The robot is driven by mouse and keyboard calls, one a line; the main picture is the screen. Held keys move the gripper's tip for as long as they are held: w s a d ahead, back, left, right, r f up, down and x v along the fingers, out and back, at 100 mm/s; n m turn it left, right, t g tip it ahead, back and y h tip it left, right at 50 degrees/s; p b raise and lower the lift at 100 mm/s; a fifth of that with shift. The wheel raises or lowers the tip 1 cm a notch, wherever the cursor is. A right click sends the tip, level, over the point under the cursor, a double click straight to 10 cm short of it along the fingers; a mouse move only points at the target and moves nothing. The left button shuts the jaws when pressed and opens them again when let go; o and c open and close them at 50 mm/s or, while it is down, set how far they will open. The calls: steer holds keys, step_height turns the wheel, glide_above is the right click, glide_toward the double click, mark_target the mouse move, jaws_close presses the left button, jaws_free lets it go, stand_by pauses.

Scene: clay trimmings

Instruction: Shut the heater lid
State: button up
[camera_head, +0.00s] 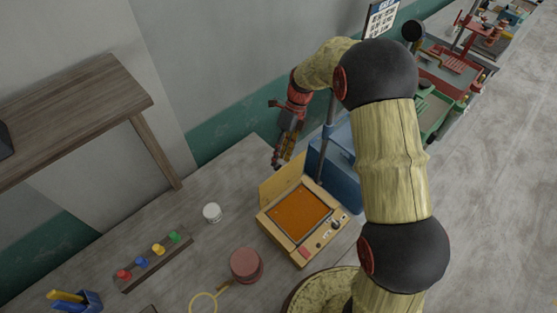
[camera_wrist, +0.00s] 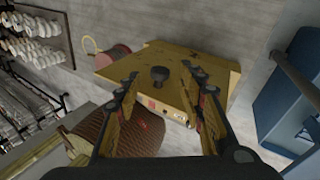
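The heater (camera_head: 264,222) is a yellow box with an orange top surface, standing on the grey table. Its yellow lid (camera_head: 283,178) stands raised along the back edge, so the heater is open. In the wrist view, the lid's outer face (camera_wrist: 180,95) fills the middle and hides the orange surface. A dark round knob (camera_wrist: 160,73) on that face shows between my fingers. My gripper (camera_head: 280,158) is above and behind the raised lid. Its two fingers are spread in the wrist view, with nothing held. I cannot tell whether they touch the lid.
A blue box (camera_head: 338,180) stands close to the right of the lid. A wooden shelf (camera_head: 70,115) stands at the left.

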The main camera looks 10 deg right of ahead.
mark_target(279, 179)
steer(key=shift+x, duration=1.35)
steer(key=shift+c, duration=0.7)
steer(key=c, duration=0.8)
jaws_close()
